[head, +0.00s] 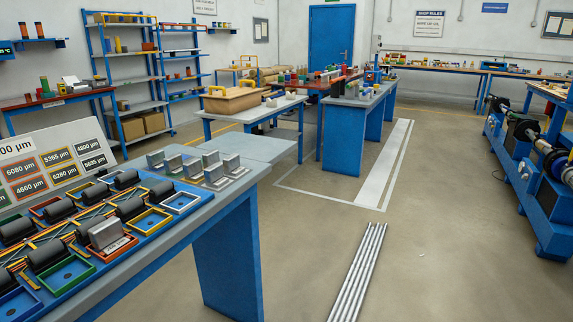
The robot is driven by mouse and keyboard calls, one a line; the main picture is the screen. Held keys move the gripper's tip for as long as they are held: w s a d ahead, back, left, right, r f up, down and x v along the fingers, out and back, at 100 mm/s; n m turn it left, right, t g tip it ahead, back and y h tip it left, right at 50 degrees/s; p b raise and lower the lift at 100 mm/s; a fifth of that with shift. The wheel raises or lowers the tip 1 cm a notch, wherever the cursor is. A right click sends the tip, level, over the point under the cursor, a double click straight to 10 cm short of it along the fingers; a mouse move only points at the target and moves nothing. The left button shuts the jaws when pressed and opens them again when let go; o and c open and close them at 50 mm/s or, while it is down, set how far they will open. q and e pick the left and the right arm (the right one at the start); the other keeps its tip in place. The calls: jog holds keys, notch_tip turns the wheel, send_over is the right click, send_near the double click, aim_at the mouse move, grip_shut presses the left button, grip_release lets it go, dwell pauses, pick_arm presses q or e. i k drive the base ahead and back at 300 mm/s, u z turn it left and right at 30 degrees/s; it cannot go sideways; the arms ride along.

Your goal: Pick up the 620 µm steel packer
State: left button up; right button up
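Several grey steel blocks (211,159) stand on a grey bench top (259,167) at the left, behind the blue tray. One larger steel block (104,233) stands in an orange-framed slot of the blue tray (150,243). It has a small pale label on its near lower edge, too small to read. I cannot tell which block is the 620 µm steel packer. Neither of my grippers is in view.
The tray also holds dark cylinders (48,254) and coloured empty slots (151,221). A size board (58,165) leans behind it. Steel rods (358,275) lie on the floor. A blue machine (540,190) stands at the right. The floor between is mostly clear.

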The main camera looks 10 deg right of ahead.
aim_at(232, 163)
jog(key=z, duration=1)
jog(key=i, duration=1.65)
jog(key=u, duration=2.25)
